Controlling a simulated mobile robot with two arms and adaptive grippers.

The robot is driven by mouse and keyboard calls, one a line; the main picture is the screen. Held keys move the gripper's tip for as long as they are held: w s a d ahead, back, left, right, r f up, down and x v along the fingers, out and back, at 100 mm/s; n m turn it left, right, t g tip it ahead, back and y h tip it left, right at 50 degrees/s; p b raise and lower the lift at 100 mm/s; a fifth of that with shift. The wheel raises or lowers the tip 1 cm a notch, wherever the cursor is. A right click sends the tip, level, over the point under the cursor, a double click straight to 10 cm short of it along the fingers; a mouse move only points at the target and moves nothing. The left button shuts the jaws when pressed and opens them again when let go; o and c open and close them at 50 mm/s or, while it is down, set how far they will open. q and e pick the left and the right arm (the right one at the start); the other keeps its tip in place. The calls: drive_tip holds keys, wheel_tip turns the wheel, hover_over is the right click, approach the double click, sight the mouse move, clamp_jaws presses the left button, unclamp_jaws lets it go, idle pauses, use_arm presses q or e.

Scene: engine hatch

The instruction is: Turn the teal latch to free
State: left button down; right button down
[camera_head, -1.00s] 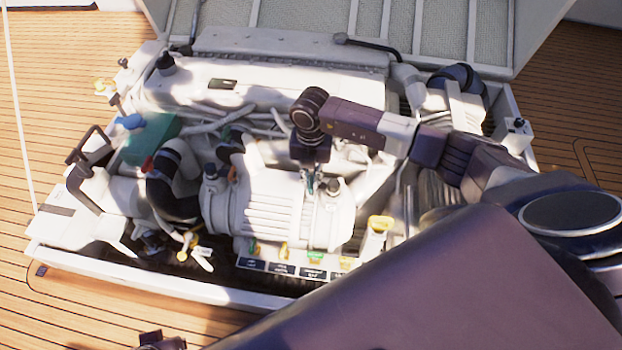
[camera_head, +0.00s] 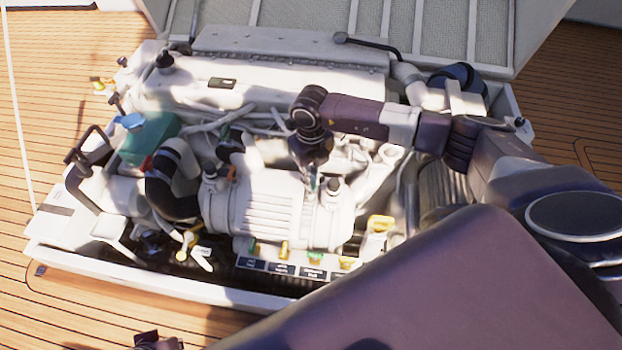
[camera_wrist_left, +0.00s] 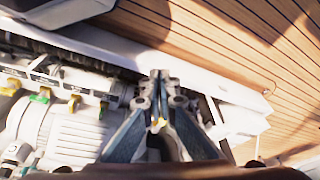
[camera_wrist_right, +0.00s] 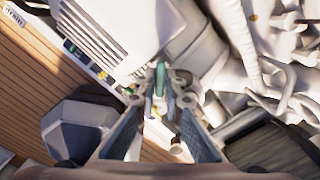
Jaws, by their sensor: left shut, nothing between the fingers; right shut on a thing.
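The teal latch (camera_wrist_right: 160,76) is a small upright teal piece at the fingertips in the right wrist view. In the head view only a sliver of it (camera_head: 313,184) shows at the right end of the white ribbed cylinder (camera_head: 268,208). My right gripper (camera_head: 312,172) points down there and is shut on the latch; its fingertips (camera_wrist_right: 168,97) sit on either side of it. The latch's base is mostly hidden. My left gripper (camera_wrist_left: 161,88) is shut and empty, above the front edge of the hatch. In the head view only a dark bit of it shows at the bottom edge.
Small green and yellow handles (camera_head: 315,258) stand above a row of labels at the front. A larger yellow handle (camera_head: 380,223) is to their right. A teal box with a blue cap (camera_head: 150,137) is at the left.

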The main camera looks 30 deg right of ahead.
drive_tip(key=shift+n, duration=1)
drive_tip(key=n+b, duration=0.1)
drive_tip(key=n, duration=0.4)
use_arm(q)
drive_tip(key=shift+b+v, duration=0.35)
drive_tip(key=shift+v, duration=2.1)
use_arm(e)
drive_tip(key=shift+n, duration=0.9)
use_arm(q)
drive_tip(key=shift+w+a, duration=0.15)
use_arm(e)
drive_tip(key=shift+n, duration=0.3)
drive_tip(key=c, duration=2)
unclamp_jaws()
drive_tip(key=shift+c, duration=0.2)
wheel_tip(320, 180, up, 12)
